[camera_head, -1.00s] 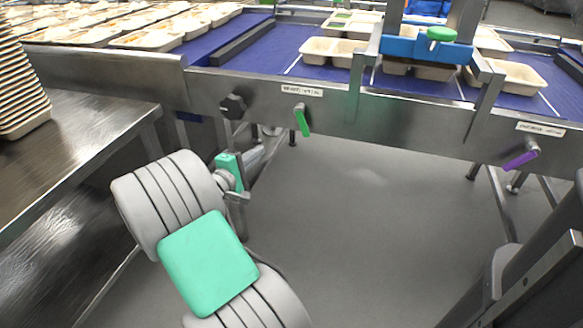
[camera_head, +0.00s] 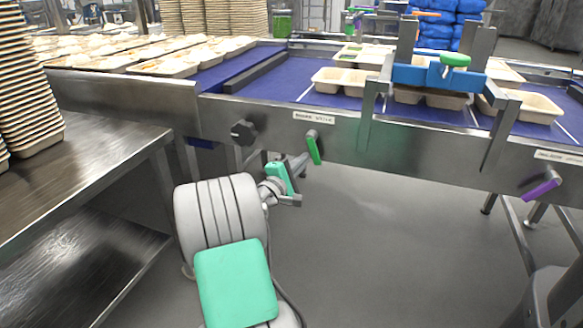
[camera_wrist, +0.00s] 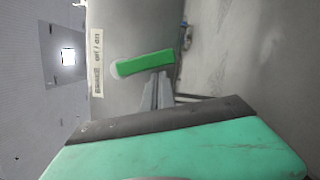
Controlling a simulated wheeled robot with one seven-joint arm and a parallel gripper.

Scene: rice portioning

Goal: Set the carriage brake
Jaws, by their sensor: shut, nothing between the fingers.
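The green brake lever (camera_head: 314,147) hangs from its pivot on the steel front rail of the conveyor, tilted slightly, lower end to the right. A label (camera_head: 318,116) sits above it; its print is too small to read surely. In the wrist view the lever (camera_wrist: 147,63) lies across the picture beside its label (camera_wrist: 97,62). My gripper (camera_head: 303,162) is shut and empty, its tips just left of the lever's lower part. In the wrist view the gripper tips (camera_wrist: 157,80) are right below the lever; I cannot tell whether they touch it.
A black knob (camera_head: 243,132) is left of the lever, a purple lever (camera_head: 541,186) far right. A carriage frame with a blue block (camera_head: 432,77) stands over the blue belt with trays. A steel table (camera_head: 90,165) is at left.

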